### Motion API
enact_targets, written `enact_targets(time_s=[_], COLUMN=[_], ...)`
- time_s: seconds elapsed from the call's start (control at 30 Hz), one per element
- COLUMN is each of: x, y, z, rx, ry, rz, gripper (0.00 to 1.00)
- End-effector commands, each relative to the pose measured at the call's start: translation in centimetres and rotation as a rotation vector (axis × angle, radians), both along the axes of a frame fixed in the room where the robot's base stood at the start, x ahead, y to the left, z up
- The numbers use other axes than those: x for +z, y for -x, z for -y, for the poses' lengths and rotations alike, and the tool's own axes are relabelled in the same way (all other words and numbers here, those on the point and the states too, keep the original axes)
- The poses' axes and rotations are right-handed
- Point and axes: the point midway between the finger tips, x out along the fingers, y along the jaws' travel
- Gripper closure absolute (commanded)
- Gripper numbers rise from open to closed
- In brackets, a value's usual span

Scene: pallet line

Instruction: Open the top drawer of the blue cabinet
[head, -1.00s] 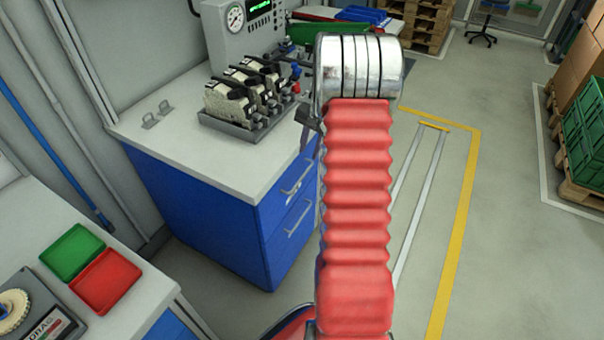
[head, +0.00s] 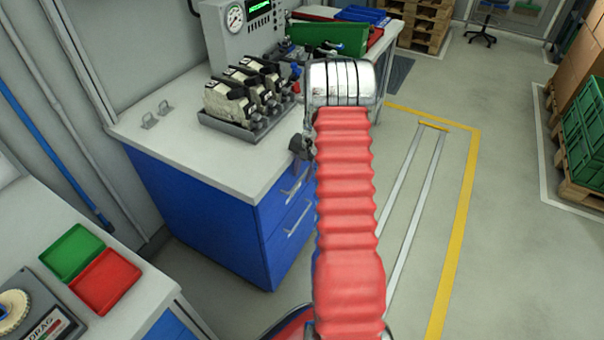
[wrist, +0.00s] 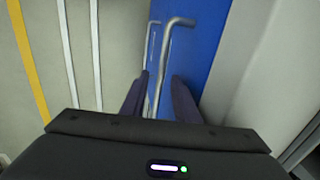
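The blue cabinet (head: 205,215) stands under a pale worktop in the head view, with two drawers on its right-hand face. The top drawer's silver bar handle (head: 294,181) is partly hidden by my arm. The lower drawer's handle (head: 299,219) is below it. Both drawers look shut. In the wrist view my gripper (wrist: 160,78) is open, with one dark finger on each side of the top handle (wrist: 167,62). Gaps show between the fingers and the bar, so it is not clamped. In the head view only a dark part of my gripper shows beside the arm.
The worktop (head: 200,160) carries a grey tray of parts (head: 245,128) and a gauge unit (head: 238,35). A bench with green (head: 72,250) and red (head: 106,281) trays is at lower left. The floor right of the cabinet is clear, with yellow markings (head: 458,225).

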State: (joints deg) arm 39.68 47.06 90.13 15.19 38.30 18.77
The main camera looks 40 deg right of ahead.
Motion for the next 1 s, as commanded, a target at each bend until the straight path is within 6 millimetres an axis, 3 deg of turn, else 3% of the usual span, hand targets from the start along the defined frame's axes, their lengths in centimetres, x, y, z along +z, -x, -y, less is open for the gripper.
enact_targets(time_s=[0.27, 0.67, 1.0], x=[-0.06, -0.05, -0.07], y=[-0.05, -0.04, -0.02], z=[-0.02, -0.04, -0.04], rx=[0.001, 0.001, 0.001], ry=[0.001, 0.000, 0.001], rz=[0.000, 0.000, -0.001], gripper=[0.73, 1.00, 1.00])
